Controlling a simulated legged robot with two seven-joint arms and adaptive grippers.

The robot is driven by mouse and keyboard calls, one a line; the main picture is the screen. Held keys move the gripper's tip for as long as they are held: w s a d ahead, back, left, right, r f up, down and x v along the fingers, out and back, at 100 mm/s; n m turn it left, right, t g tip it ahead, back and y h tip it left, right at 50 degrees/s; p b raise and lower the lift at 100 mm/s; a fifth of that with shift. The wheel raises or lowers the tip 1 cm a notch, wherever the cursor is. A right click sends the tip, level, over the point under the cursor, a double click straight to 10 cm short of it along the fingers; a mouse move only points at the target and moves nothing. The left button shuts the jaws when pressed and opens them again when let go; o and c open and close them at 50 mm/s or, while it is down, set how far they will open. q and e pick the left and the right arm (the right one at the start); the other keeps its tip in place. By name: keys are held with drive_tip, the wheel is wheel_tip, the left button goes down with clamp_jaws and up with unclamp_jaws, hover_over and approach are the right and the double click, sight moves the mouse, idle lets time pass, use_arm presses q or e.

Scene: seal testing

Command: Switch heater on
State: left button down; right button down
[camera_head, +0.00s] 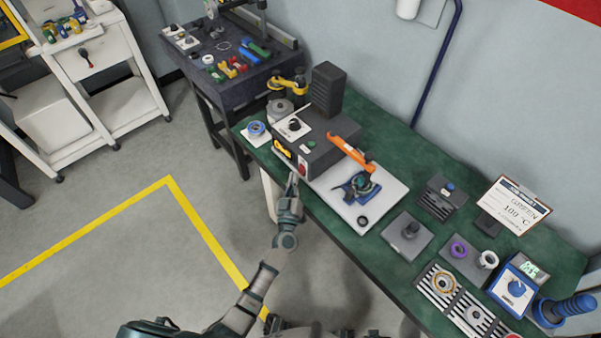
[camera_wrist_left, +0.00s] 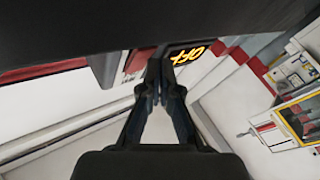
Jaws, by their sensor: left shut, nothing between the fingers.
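A dark grey box (camera_head: 325,135), which looks like the heater, stands at the near left end of the green bench. Its front has a red part (camera_head: 303,166), likely a switch, and a yellow-marked panel (camera_head: 281,148). In the left wrist view an orange-lettered "OFF" sign (camera_wrist_left: 187,56) shows upside down just beyond the fingertips. My left gripper (camera_head: 293,178) is shut and empty, close in front of the box, below the red part. It also shows in the left wrist view (camera_wrist_left: 157,85). I cannot tell whether the fingertips touch anything. My right gripper is not in view.
An orange lever (camera_head: 350,153) sticks out over a pale plate (camera_head: 345,200) right of the box. Floor left of my arm is clear.

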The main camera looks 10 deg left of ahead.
use_arm(q)
drive_tip(key=shift+w+d, duration=0.25)
idle(0.6)
drive_tip(key=shift+w+d+r, duration=0.1)
drive_tip(key=shift+d+r, duration=0.05)
drive_tip(key=shift+r, duration=0.15)
idle(0.9)
drive_tip(key=shift+p, duration=0.45)
drive_tip(key=shift+f, duration=0.1)
drive_tip(key=shift+s+a, duration=0.2)
drive_tip(key=shift+s, duration=0.1)
drive_tip(key=s+a+p, duration=0.2)
drive_tip(key=s+a, duration=0.1)
drive_tip(key=s, duration=0.1)
drive_tip(key=shift+a, duration=0.2)
